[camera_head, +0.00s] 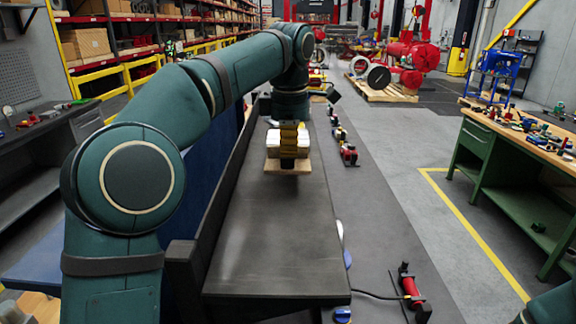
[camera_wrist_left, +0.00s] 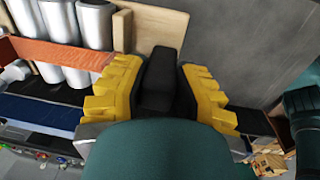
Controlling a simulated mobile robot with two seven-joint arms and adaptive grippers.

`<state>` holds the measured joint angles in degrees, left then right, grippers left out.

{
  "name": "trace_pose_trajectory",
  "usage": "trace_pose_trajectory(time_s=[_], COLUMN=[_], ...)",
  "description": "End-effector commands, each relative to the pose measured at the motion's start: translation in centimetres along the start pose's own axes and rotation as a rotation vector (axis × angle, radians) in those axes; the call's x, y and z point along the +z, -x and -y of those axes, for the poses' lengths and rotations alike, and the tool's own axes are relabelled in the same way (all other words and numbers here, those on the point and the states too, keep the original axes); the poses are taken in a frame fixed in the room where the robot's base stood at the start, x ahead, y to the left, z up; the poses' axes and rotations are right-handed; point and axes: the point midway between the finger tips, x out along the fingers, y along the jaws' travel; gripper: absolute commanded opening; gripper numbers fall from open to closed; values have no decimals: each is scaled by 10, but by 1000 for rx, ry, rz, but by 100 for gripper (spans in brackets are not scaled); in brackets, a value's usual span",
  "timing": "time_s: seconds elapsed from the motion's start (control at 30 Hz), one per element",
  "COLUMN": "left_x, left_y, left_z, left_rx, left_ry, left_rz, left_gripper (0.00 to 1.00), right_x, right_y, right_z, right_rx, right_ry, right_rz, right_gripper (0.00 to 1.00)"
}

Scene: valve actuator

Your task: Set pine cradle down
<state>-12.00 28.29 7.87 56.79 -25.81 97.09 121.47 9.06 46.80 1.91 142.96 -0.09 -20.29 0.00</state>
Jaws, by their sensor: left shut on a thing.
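The pine cradle (camera_head: 287,166) shows in the head view as a pale wooden base with whitish parts above it, over the far part of the dark bench top (camera_head: 270,235). My left gripper (camera_head: 289,128) comes down on it from above. In the left wrist view, the yellow fingers of my left gripper (camera_wrist_left: 157,95) are shut on a black upright grip piece. Pale wood of the cradle (camera_wrist_left: 155,28) shows behind that piece. I cannot tell whether the cradle's underside touches the bench. My right gripper is out of view.
The near part of the bench top is clear. A dark raised edge (camera_head: 230,160) runs along its left side. Silver cylinders (camera_wrist_left: 95,22) and an orange-brown strip (camera_wrist_left: 60,53) show in the wrist view. A green workbench (camera_head: 484,160) stands at the right. A red tool (camera_head: 410,288) lies beside the bench.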

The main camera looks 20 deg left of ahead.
Motion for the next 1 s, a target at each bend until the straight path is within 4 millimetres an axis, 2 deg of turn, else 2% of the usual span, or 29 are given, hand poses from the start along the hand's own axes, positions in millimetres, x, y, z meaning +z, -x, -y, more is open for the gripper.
trace_pose_trajectory(time_s=[0.23,0.5,0.77,0.8,0.83,0.87,1.0], left_x=[0,0,0,0,0,0,0], left_y=[-16,-49,-52,-54,-54,-54,-54], left_z=[2,4,4,5,5,5,5], left_rx=[3,4,5,1,1,1,1], left_ry=[-1,0,-1,-1,-1,-1,-1], left_rz=[1,1,2,1,1,1,1], left_gripper=[0,0,0,40,50,55,55], right_x=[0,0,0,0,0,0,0], right_y=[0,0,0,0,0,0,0], right_z=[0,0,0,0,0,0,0], right_rx=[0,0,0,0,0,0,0], right_ry=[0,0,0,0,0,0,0], right_rz=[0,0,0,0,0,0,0], right_gripper=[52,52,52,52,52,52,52])
